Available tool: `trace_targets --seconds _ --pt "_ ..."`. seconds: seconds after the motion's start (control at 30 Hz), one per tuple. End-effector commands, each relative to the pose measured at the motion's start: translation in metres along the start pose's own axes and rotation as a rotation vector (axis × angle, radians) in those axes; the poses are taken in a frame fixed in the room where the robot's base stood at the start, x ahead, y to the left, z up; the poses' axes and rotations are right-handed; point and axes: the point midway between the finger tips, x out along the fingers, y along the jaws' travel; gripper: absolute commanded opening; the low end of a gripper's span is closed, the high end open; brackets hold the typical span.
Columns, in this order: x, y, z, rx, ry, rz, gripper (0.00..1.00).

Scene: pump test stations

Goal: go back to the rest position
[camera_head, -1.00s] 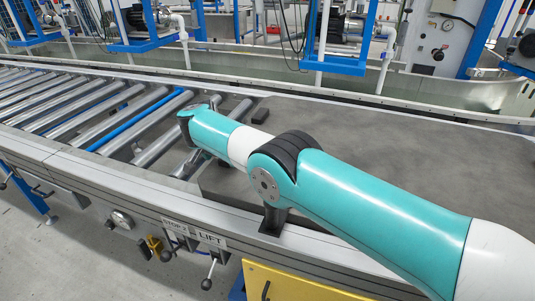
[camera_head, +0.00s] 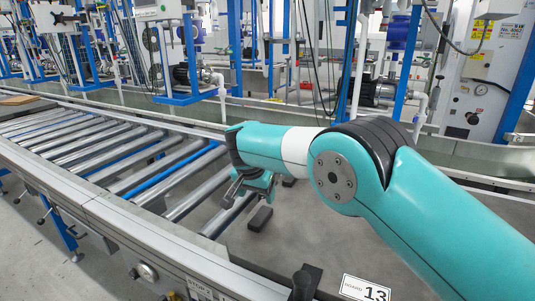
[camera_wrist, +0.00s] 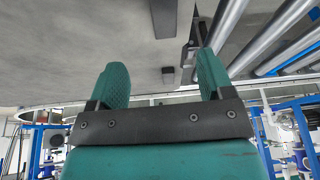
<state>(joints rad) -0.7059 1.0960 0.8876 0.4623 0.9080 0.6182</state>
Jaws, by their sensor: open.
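My arm, teal and white, reaches in from the right edge of the head view. My gripper (camera_head: 255,186) hangs at its end, above the roller conveyor (camera_head: 125,150) and its grey flat surface (camera_head: 310,213). In the wrist view my gripper (camera_wrist: 163,78) shows two teal fingers spread wide apart, with nothing held between them. The fingertips point toward the grey surface and the rollers (camera_wrist: 275,42). The arm hides part of the grey surface in the head view.
A small dark block (camera_head: 261,218) lies on the grey surface just below my gripper. A label reading BOARD 13 (camera_head: 365,289) is at the front edge. Pump stations with blue frames (camera_head: 188,97) line the back. A brown board (camera_head: 18,100) lies at the far left.

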Motion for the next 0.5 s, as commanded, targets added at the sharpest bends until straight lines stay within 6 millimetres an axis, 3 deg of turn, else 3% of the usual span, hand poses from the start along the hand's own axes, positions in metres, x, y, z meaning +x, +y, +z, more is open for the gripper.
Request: trace_targets --seconds 0.03,0.23,0.37,0.5 --pt "-0.019 0.009 -0.008 -0.041 -0.009 -0.012 0.74" --pt "-0.08 0.062 -0.019 -0.238 -0.068 -0.062 0.74" --pt "-0.117 0.106 -0.011 -0.352 -0.107 -0.106 0.74" --pt "-0.153 0.157 0.012 -0.469 -0.148 -0.166 0.74"
